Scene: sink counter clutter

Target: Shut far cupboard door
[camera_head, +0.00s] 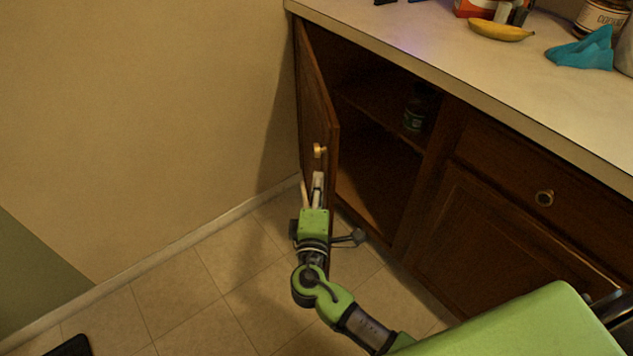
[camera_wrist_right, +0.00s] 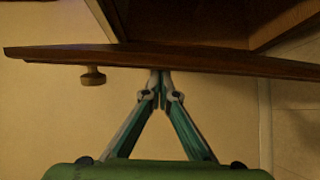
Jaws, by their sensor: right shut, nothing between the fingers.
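The far cupboard door (camera_head: 317,95) is brown wood with a round brass knob (camera_head: 320,150). It stands swung open beside the wall, and the cupboard's dark inside (camera_head: 375,150) shows. My right gripper (camera_head: 318,178) is at the lower part of the door, just below the knob. In the right wrist view the shut fingertips (camera_wrist_right: 161,76) are at the door (camera_wrist_right: 215,60), on the same side as the knob (camera_wrist_right: 93,76). They look close to or touching its face; I cannot tell which. Nothing is between the fingers. My left gripper is not in view.
A jar (camera_head: 416,112) stands inside the cupboard. A closed drawer and cupboard front (camera_head: 500,225) lie to the right. The counter (camera_head: 440,45) above holds a banana (camera_head: 500,31), a teal cloth (camera_head: 583,52) and other items. The beige wall (camera_head: 150,100) is close left; tiled floor (camera_head: 190,290) is mostly clear.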

